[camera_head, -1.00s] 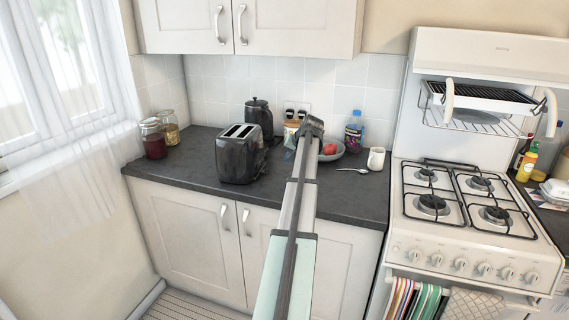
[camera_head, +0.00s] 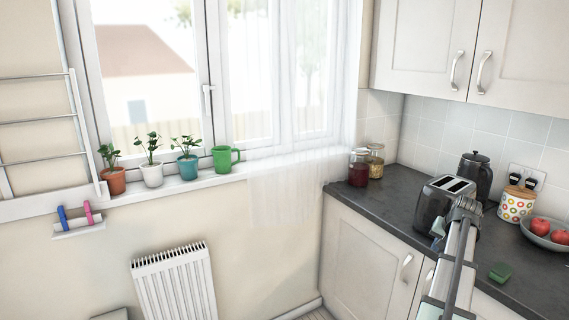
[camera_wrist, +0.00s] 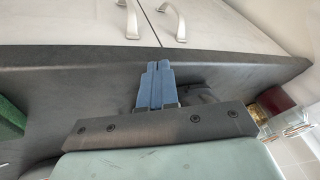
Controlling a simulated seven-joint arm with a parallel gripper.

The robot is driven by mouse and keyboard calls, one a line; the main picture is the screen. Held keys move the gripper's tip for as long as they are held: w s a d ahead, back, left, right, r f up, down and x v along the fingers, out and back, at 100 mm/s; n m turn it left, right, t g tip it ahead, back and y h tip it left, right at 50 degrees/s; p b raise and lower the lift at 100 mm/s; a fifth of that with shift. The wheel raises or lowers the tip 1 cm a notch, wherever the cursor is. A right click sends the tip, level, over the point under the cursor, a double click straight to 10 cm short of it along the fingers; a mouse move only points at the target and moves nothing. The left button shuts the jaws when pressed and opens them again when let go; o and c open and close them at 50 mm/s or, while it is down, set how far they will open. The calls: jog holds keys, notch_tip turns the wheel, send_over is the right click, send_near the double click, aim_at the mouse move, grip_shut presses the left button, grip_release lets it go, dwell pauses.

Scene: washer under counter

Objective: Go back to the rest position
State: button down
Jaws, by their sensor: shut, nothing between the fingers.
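My gripper (camera_head: 438,242) is at the lower right of the head view, at the end of my extended arm. It appears over the dark counter (camera_head: 397,200), in front of the toaster (camera_head: 436,205), and partly covers it. In the wrist view its blue fingers (camera_wrist: 160,76) are together with nothing between them. They point toward the counter's front edge and the white cabinet doors. The gap between fingers and counter is hard to judge.
A green block (camera_head: 500,272) lies right of my arm. Jars (camera_head: 358,168) stand by the window.

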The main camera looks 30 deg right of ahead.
jog(key=w+a+f+n+g+y, duration=0.1)
jog(key=w+a+f, duration=0.3)
jog(key=a+f, duration=0.5)
jog(key=w+a+f+n+g+y, duration=0.15)
jog(key=w+a+f, duration=0.25)
jog(key=a+f, duration=0.5)
jog(key=w+a+f+n+y, duration=0.15)
jog(key=w+a+f, duration=0.25)
jog(key=a+f, duration=0.5)
jog(key=s+a+f+n+g, duration=0.1)
jog(key=a+f+n+g, duration=0.1)
jog(key=a+f, duration=0.9)
jog(key=s+a+f+n+g, duration=0.2)
jog(key=s+a+f, duration=0.35)
jog(key=a, duration=0.45)
jog(key=s+a+f+n+g, duration=0.15)
jog(key=s+a+f, duration=0.35)
jog(key=a, duration=0.6)
jog(key=s+a+f+n+g, duration=0.1)
jog(key=s+a, duration=0.3)
jog(key=s, duration=0.5)
jog(key=s+a+f+n+g+h, duration=0.1)
jog(key=s+a+f+n+g, duration=0.1)
jog(key=s+a, duration=0.3)
jog(key=s, duration=0.3)
jog(key=shift+s+a+f+h, duration=0.2)
jog(key=shift+s+f+h, duration=0.1)
jog(key=shift+s+f, duration=0.05)
jog(key=shift+n, duration=0.25)
